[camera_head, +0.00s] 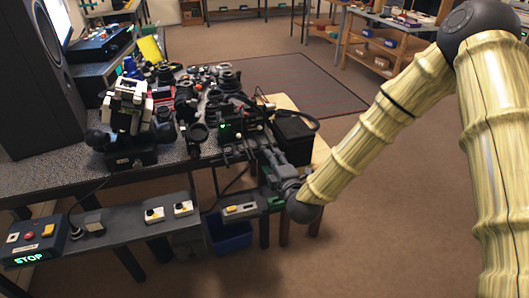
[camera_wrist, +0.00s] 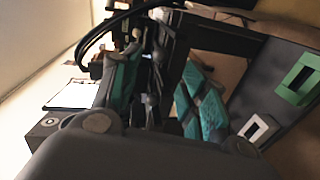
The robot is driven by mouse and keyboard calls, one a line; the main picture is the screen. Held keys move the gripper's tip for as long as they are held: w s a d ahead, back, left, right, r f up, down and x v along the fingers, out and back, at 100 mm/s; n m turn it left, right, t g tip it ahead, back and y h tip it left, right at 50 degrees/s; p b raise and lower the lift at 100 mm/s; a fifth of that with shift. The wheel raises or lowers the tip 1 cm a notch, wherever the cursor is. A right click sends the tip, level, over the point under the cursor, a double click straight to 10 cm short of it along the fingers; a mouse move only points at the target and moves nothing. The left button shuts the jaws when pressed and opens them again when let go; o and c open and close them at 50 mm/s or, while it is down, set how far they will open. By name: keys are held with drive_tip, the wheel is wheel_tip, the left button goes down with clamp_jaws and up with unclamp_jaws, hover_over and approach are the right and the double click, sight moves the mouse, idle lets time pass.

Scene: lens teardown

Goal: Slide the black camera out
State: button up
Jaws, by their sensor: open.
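My gripper (camera_head: 272,157) is at the right front edge of the cluttered table in the head view. In the wrist view my gripper (camera_wrist: 160,88) has its two teal-padded fingers spread apart. Dark gear lies at and beyond the fingertips, but I cannot tell whether they touch it. A black device with small green lights (camera_head: 231,129) sits just left of my gripper. It may be the black camera, but several black bodies and lenses crowd together and I cannot single it out surely. In the wrist view a black cable loops over dark equipment beyond the fingers.
A black box-like bag (camera_head: 294,138) stands close behind my gripper. Lenses and camera parts (camera_head: 205,85) cover the table. A white-and-black device (camera_head: 128,105) and a tall black speaker (camera_head: 38,80) stand left. A lower shelf (camera_head: 125,228) holds switches. Open floor lies to the right.

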drive_tip(key=x, duration=0.8)
drive_tip(key=shift+s, duration=0.1)
clamp_jaws()
